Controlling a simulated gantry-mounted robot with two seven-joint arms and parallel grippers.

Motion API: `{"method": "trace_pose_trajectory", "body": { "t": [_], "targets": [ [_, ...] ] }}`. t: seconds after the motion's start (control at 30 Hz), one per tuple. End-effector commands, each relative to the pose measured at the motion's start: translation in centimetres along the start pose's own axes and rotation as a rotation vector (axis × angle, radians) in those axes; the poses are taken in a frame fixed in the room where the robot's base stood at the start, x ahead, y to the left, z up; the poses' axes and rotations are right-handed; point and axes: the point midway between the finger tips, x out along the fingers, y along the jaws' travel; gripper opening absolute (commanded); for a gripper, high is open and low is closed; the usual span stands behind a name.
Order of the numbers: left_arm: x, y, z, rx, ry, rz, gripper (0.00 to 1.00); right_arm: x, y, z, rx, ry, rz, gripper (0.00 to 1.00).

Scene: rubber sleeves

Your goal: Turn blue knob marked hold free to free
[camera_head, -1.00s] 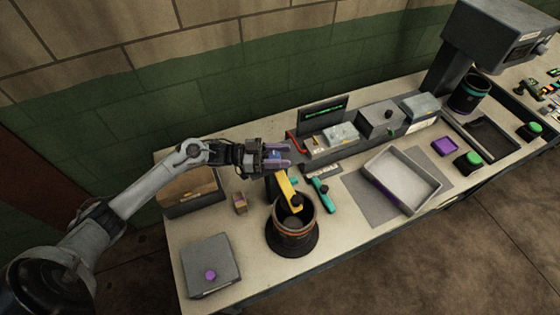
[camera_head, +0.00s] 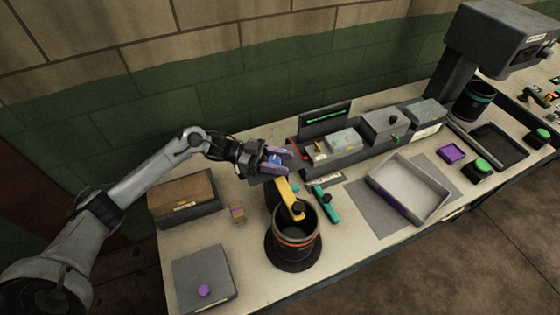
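The blue knob (camera_head: 274,159) shows as a small blue patch between the purple fingers of my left gripper (camera_head: 277,160). It sits at the top of a dark post beside a yellow lever (camera_head: 288,195), behind the black round pot (camera_head: 296,243). The fingers lie on both sides of the knob and look closed on it, with the blue filling the gap. Most of the knob and any hold/free marking are hidden or too small to read. My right gripper is not in view.
A teal-handled tool (camera_head: 326,204) lies right of the pot. A grey tray (camera_head: 408,188) stands further right. A wooden-topped box (camera_head: 183,193) and a grey box with a purple button (camera_head: 204,291) are at left. A screen unit (camera_head: 326,118) stands behind.

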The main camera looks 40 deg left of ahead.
Motion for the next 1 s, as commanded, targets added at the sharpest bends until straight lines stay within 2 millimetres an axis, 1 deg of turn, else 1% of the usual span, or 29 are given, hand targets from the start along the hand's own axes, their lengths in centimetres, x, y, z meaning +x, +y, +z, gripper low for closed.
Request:
{"method": "trace_pose_trajectory", "body": {
  "t": [0.03,0.1,0.13,0.4,0.53,0.67,1.0],
  "targets": [
    [0.0,0.0,0.0,0.0,0.001,0.001,0.54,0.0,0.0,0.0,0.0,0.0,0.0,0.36],
    [0.0,0.0,0.0,0.0,0.001,0.0,0.64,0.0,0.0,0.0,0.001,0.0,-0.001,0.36],
    [0.0,0.0,0.0,0.0,0.001,0.0,0.67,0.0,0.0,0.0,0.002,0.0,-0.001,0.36],
    [0.0,0.0,0.0,0.0,0.0,0.0,0.67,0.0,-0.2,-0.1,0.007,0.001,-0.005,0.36],
    [-0.6,0.0,0.1,0.0,-0.001,-0.001,0.67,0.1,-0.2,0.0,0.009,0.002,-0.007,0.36],
    [-2.2,0.0,0.2,0.0,-0.003,-0.002,0.67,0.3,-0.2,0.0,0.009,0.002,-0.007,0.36],
    [-7.9,0.0,0.2,0.0,-0.003,-0.001,0.67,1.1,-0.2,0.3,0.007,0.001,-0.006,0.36]
  ]
}}
